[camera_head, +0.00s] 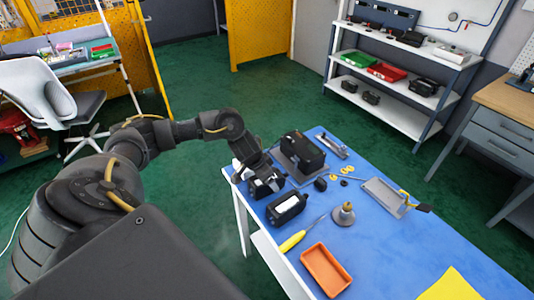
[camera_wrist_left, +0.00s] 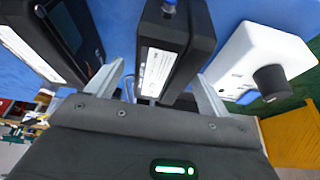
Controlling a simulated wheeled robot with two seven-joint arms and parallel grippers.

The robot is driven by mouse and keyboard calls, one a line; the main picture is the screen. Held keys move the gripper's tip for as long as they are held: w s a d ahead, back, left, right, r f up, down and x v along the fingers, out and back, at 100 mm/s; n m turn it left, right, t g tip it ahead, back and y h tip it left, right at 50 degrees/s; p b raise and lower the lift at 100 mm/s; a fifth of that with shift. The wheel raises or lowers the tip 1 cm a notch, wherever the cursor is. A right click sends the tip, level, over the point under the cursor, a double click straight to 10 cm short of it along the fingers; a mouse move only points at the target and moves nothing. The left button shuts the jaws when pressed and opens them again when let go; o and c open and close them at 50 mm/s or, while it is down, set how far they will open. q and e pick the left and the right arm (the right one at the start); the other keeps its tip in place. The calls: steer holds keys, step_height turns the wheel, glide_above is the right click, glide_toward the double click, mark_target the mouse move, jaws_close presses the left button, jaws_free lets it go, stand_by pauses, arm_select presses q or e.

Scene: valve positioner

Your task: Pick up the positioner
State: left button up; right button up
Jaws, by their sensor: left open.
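A black box-shaped positioner (camera_head: 265,187) with a pale label stands near the left edge of the blue table, partly hidden by my left gripper (camera_head: 260,176). In the left wrist view the black box (camera_wrist_left: 174,48) shows its white label and a blue fitting on top. It lies between the two open fingers of my left gripper (camera_wrist_left: 157,80). A gap shows beside at least the right finger; contact on the left side is unclear. A second black box with a white label (camera_head: 287,208) stands just in front. My right gripper is out of view.
A large black box (camera_head: 303,152) stands just behind. A white box with a black knob (camera_wrist_left: 262,62) is close to the right finger.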

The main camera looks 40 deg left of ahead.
arm_select(q)
steer(key=shift+f, duration=0.25)
stand_by(0.3)
steer(key=c, duration=1.5)
